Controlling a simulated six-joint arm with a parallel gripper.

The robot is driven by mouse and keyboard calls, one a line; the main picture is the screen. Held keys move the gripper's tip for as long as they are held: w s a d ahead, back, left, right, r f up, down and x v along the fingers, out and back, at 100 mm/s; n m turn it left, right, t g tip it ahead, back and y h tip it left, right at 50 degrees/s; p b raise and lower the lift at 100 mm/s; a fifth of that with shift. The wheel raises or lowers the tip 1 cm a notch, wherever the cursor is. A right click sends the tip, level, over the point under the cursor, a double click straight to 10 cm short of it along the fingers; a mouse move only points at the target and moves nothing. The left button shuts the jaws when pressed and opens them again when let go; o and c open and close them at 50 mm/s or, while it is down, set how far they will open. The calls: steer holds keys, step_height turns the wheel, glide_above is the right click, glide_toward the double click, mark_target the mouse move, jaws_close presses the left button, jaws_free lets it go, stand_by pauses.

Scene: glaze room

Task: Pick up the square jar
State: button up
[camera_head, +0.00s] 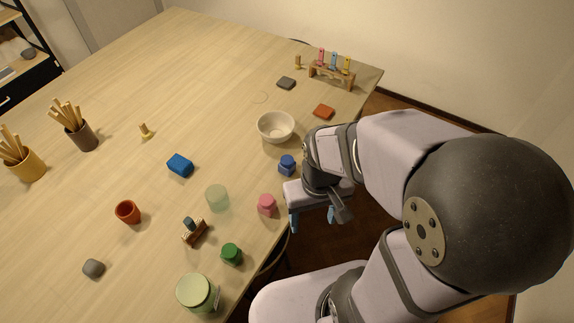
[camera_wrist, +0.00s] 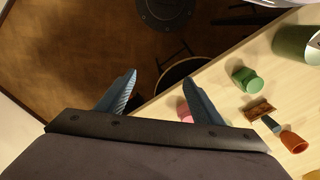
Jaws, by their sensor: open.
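Three small lidded jars stand along the table's near right edge: a blue jar (camera_head: 287,166), a pink jar (camera_head: 267,206) and a green jar (camera_head: 231,254). At this size I cannot tell for sure which is the square jar. My gripper (camera_head: 312,218) is open and empty, to the right of the pink jar and just beyond the table edge, over the floor. In the wrist view my open gripper (camera_wrist: 160,78) points at floor beside the edge.
A large pale green jar (camera_head: 197,293), a translucent cup (camera_head: 217,198), a wooden stand (camera_head: 194,233) and a red cup (camera_head: 127,211) are nearby.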

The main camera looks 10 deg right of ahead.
steer(key=shift+c, duration=0.8)
